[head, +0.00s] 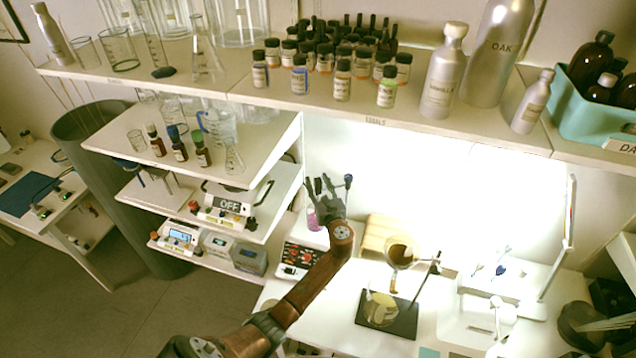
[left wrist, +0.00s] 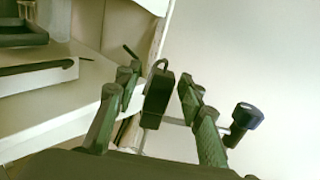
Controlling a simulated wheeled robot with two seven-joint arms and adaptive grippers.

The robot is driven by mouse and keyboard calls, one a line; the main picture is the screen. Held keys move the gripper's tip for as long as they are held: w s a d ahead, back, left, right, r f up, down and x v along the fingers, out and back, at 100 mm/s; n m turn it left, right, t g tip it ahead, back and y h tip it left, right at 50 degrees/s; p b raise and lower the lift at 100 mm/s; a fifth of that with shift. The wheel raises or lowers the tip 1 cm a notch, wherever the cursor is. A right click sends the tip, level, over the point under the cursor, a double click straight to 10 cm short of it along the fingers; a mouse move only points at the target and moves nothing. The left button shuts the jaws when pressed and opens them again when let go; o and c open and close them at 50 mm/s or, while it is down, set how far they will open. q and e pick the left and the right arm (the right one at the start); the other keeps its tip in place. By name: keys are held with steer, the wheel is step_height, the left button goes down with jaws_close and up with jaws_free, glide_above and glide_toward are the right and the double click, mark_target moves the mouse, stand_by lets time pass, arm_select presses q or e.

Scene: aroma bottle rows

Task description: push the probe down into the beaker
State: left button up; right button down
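The beaker (head: 313,217) with pink liquid stands on a white hotplate (head: 300,258) with red controls, partly hidden behind my left gripper (head: 320,186). In the left wrist view, a dark block with a hooked cable (left wrist: 157,95), which looks like the probe's top, lies between the fingers of my left gripper (left wrist: 158,88). Gaps show on both sides, so the fingers are open around it. A thin rod runs from it to a dark clamp knob (left wrist: 245,118), which also shows in the head view (head: 348,181). The probe's lower end is hidden. My right gripper is not in view.
A wooden block (head: 378,232) and a ring stand (head: 398,318) holding a funnel over a flask stand to the right. Shelves with small bottles (head: 343,80) and glassware hang above and left.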

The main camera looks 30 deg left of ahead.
arm_select(q)
steer(key=shift+s, duration=0.1)
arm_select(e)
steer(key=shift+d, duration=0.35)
arm_select(q)
steer(key=v, duration=1.2)
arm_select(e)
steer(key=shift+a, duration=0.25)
